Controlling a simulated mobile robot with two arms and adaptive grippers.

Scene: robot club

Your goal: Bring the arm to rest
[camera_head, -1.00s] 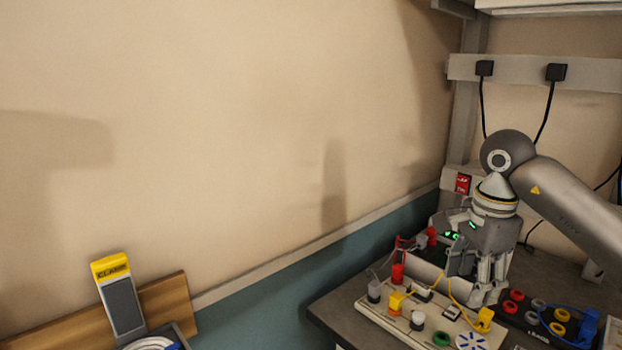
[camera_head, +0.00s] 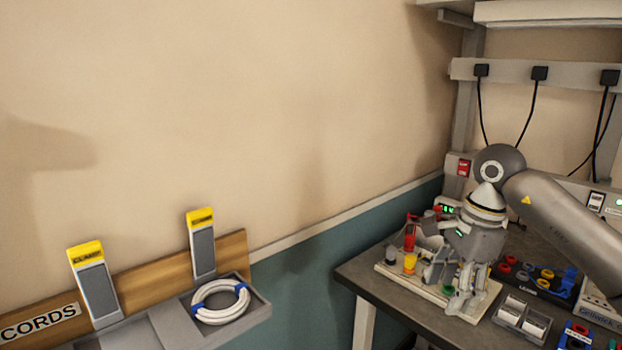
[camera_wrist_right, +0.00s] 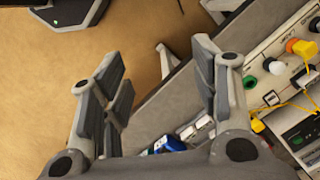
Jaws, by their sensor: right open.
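My right arm comes in from the right in the head view, bent at a grey elbow-like joint. Its right gripper (camera_head: 452,286) points down in front of the board at the bench's front part. In the right wrist view the same gripper (camera_wrist_right: 160,78) has its two fingers wide apart with nothing between them. Below the fingers there I see the bench edge and the floor. The white component board (camera_head: 396,274) is partly hidden behind the gripper. My left gripper is not in view.
The grey bench (camera_head: 366,284) carries the board, a black socket strip (camera_head: 540,284) and a small tray (camera_head: 521,318) close to the gripper. A wooden wall rail (camera_head: 150,282) holds yellow-topped holders and a tray with a coiled white cable (camera_head: 221,302). The wall between is bare.

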